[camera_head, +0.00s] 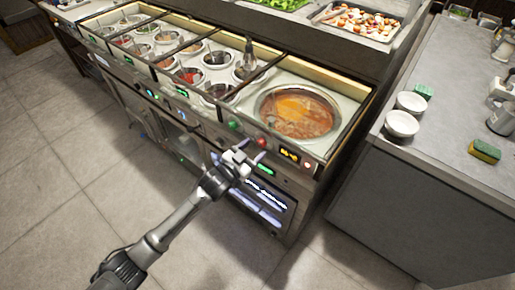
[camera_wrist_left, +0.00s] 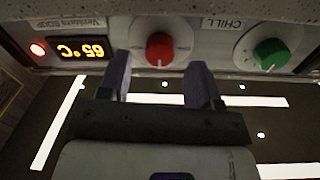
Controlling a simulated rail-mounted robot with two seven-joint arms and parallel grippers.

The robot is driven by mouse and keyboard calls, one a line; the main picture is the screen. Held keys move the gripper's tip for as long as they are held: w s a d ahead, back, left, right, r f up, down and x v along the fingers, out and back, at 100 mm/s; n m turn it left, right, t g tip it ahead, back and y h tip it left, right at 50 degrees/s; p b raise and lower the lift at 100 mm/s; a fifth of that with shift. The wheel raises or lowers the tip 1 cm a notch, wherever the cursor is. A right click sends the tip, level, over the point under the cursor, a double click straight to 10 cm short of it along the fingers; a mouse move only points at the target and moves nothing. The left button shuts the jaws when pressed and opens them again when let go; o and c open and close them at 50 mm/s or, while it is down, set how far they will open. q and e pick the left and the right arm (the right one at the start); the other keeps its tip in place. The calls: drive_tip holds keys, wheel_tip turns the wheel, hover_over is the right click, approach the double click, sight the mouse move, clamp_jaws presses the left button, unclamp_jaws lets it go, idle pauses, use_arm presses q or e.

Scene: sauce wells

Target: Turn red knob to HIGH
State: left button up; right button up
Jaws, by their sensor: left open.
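The red knob (camera_head: 262,142) is on the front panel of the counter below the soup well. In the left wrist view, the red knob (camera_wrist_left: 159,46) shows upside down, with a pale mark at its lower edge in the picture. My left gripper (camera_head: 243,160) is at the panel just in front of the red knob. In the wrist view its two purple fingers (camera_wrist_left: 160,64) are open, one to each side of the knob. Whether they touch it cannot be told. My right gripper is not in view.
A green knob (camera_wrist_left: 271,53) marked CHILL sits beside the red one; it also shows in the head view (camera_head: 233,125). An orange 65°C display (camera_wrist_left: 81,50) is on the other side. The soup pot (camera_head: 297,111) is above. A grey counter (camera_head: 440,120) stands right.

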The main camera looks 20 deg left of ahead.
use_arm(q)
drive_tip(key=shift+x, duration=1.15)
drive_tip(key=shift+c, duration=0.3)
drive_tip(key=c, duration=0.9)
drive_tip(key=m+p, duration=0.3)
drive_tip(key=shift+r, duration=0.25)
drive_tip(key=m+p, duration=0.2)
drive_tip(key=m, duration=0.1)
drive_tip(key=shift+f+m, duration=0.1)
drive_tip(key=shift+m, duration=0.3)
drive_tip(key=m+p, duration=0.2)
drive_tip(key=m, duration=0.2)
drive_tip(key=shift+f+m+y+p, duration=0.15)
drive_tip(key=shift+m+y+p, duration=0.25)
drive_tip(key=shift+m, duration=1.9)
